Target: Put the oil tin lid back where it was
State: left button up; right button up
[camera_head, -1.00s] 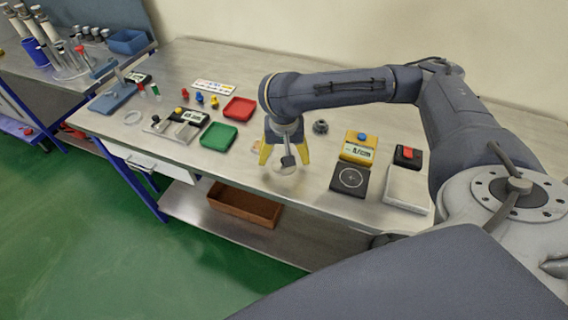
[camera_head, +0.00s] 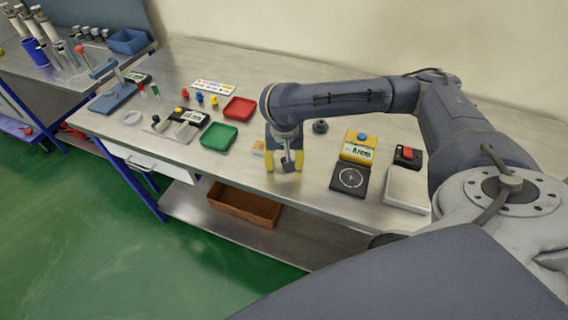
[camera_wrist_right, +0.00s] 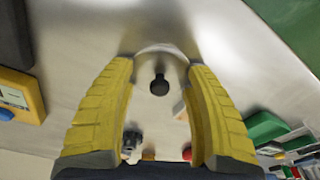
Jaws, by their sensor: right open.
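A pale round lid with a black knob lies on the bench under my right gripper (camera_head: 285,163); I take it to be the oil tin lid (camera_wrist_right: 161,49). In the right wrist view the knob (camera_wrist_right: 159,86) stands between the two yellow fingers, with a gap to each. The fingertips are close to the lid's rim, and I cannot tell whether they touch it. The gripper is open and points down. I cannot make out an oil tin. My left gripper is not in view.
A yellow scale (camera_head: 350,177) and a dark box with a red top (camera_head: 407,156) stand to the right. A dark round part (camera_head: 320,127) lies behind the gripper. Green (camera_head: 218,137) and red (camera_head: 239,109) trays lie left. A small box (camera_head: 258,148) is close to the left finger.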

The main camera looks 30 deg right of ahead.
jog(key=shift+f, duration=0.1)
grip_shut()
dwell(0.5)
